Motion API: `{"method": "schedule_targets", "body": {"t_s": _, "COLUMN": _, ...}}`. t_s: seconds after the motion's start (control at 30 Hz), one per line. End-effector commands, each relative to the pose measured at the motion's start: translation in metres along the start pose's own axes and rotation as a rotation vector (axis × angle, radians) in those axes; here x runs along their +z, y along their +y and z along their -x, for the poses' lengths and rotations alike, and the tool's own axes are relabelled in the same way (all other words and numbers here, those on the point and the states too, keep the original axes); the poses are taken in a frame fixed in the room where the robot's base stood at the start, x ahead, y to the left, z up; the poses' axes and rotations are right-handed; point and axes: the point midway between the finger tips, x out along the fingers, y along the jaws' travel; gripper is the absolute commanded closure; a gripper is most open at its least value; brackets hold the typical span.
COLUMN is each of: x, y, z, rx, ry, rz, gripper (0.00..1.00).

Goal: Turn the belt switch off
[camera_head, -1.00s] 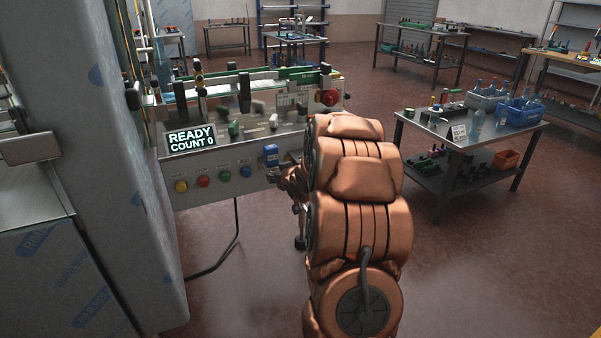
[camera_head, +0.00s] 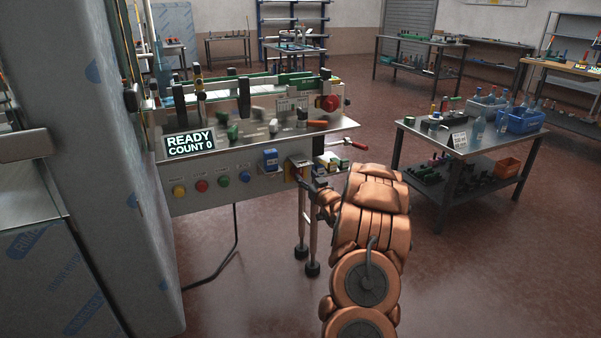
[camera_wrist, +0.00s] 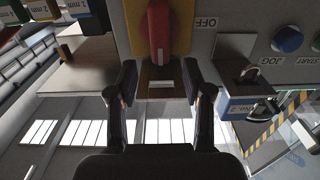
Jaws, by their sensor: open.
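The belt switch is a red handle on a yellow plate (camera_wrist: 182,28), on the panel front in the wrist view. Its red handle (camera_wrist: 158,28) lies along the picture's vertical, with an OFF label (camera_wrist: 206,22) to the right of the plate. My gripper (camera_wrist: 160,85) is open, its two dark fingers spread to either side below the handle's lower end. Nothing shows between the fingertips, and I cannot tell whether they touch the handle. In the head view my gripper (camera_head: 308,184) is at the panel's right part, largely covering the switch there.
A blue block (camera_head: 270,160) with a padlock is on the panel left of the switch. Yellow, red, green and blue buttons (camera_head: 202,186) line the panel. The display (camera_head: 190,143) reads READY COUNT 0. A side table (camera_head: 470,146) stands right; floor between is clear.

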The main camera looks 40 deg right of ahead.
Motion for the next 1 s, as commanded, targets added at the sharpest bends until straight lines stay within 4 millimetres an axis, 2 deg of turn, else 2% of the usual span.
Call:
{"method": "schedule_targets", "body": {"t_s": 0.2, "x": 0.002, "y": -0.001, "z": -0.027, "rx": -0.001, "ry": -0.004, "rz": 0.001, "gripper": 0.5}}
{"method": "schedule_targets", "body": {"t_s": 0.5, "x": 0.002, "y": -0.001, "z": -0.051, "rx": -0.001, "ry": -0.003, "rz": 0.001, "gripper": 0.5}}
{"method": "schedule_targets", "body": {"t_s": 0.93, "x": 0.003, "y": -0.001, "z": -0.056, "rx": 0.0, "ry": -0.005, "rz": -0.002, "gripper": 0.5}}
{"method": "schedule_targets", "body": {"t_s": 1.0, "x": 0.003, "y": -0.001, "z": -0.056, "rx": 0.0, "ry": -0.005, "rz": -0.002, "gripper": 0.57}}
